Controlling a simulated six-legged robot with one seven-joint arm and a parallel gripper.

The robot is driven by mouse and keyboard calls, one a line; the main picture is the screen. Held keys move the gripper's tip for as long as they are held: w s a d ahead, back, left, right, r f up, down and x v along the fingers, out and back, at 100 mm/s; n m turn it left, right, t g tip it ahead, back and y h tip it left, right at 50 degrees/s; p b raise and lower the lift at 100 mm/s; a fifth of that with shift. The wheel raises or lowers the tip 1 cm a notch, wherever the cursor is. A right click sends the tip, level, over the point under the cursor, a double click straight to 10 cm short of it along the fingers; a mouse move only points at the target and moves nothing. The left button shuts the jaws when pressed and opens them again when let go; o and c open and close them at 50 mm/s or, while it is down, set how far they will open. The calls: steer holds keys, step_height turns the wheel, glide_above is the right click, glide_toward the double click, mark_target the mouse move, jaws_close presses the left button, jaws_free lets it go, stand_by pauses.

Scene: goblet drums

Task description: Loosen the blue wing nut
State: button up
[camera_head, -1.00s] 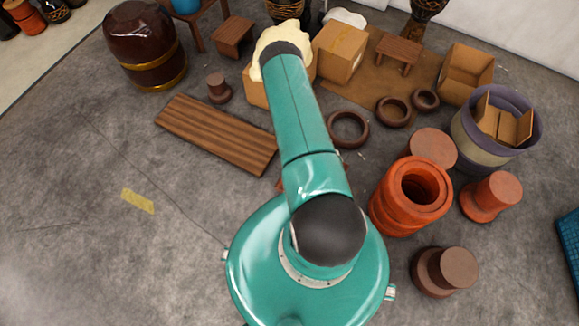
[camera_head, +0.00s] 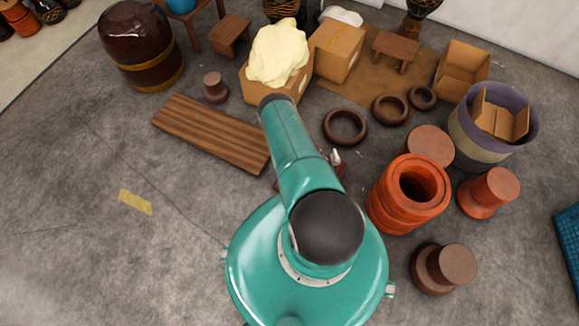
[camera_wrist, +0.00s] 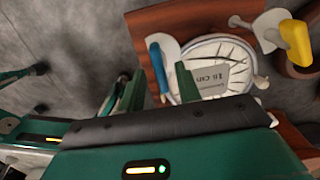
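The blue wing nut (camera_wrist: 157,68) shows in the wrist view as a narrow blue piece at the left edge of a white round drum head (camera_wrist: 210,52). My gripper (camera_wrist: 160,70) is open, with its two green fingers apart. In the picture the blue piece appears between the fingertips; I cannot tell how far beyond them it lies, and no contact shows. A grey tag marked 18 cm (camera_wrist: 208,80) lies on the drum head. A yellow piece (camera_wrist: 297,42) on a white fitting is at upper right. In the head view my arm hides the gripper and the blue wing nut.
The drum head is over a reddish-brown wooden surface (camera_wrist: 148,22). In the head view, a wooden plank (camera_head: 210,133) lies left of my arm. An orange drum shell (camera_head: 392,205) stands close on the right. A box with cream cloth (camera_head: 278,52) is behind.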

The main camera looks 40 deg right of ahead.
steer(key=shift+f, duration=0.35)
jaws_close()
